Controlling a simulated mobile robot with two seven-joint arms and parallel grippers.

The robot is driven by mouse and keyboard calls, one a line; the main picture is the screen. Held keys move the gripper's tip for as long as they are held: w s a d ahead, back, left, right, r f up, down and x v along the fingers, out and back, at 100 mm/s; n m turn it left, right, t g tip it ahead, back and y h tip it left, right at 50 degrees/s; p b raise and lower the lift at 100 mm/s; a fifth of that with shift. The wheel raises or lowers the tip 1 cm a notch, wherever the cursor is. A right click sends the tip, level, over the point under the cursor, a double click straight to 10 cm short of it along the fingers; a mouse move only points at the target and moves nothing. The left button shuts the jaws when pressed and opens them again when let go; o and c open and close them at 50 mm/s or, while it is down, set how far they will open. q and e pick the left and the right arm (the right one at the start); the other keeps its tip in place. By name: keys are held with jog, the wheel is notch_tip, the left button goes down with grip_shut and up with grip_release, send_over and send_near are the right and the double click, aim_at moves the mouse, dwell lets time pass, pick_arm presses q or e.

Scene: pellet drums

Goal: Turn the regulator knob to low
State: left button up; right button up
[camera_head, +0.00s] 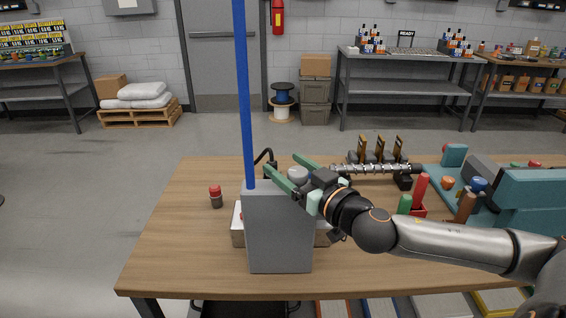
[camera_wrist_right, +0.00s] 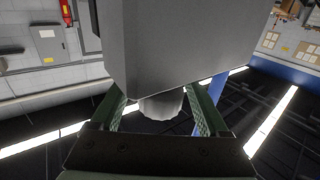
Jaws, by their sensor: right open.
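A tall grey box (camera_head: 280,232), likely the regulator housing, stands near the front of the wooden table. A pale round knob (camera_head: 298,173) shows at its top; it is also in the right wrist view (camera_wrist_right: 162,106), beside the grey housing. My right gripper (camera_head: 284,164) is open, with green fingers on either side of the knob. In the right wrist view the fingers (camera_wrist_right: 157,92) flank the knob; contact cannot be told. The knob's setting marks are not visible. My left gripper is not in view.
A thin blue pole (camera_head: 243,90) rises at the box's left edge. A small red-capped jar (camera_head: 216,197) stands left on the table (camera_head: 175,245). A spiral rod (camera_head: 370,169) lies behind my right arm. A teal machine (camera_head: 530,200) is at right. The table's left part is mostly clear.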

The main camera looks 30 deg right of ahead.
grip_shut()
dwell(0.7)
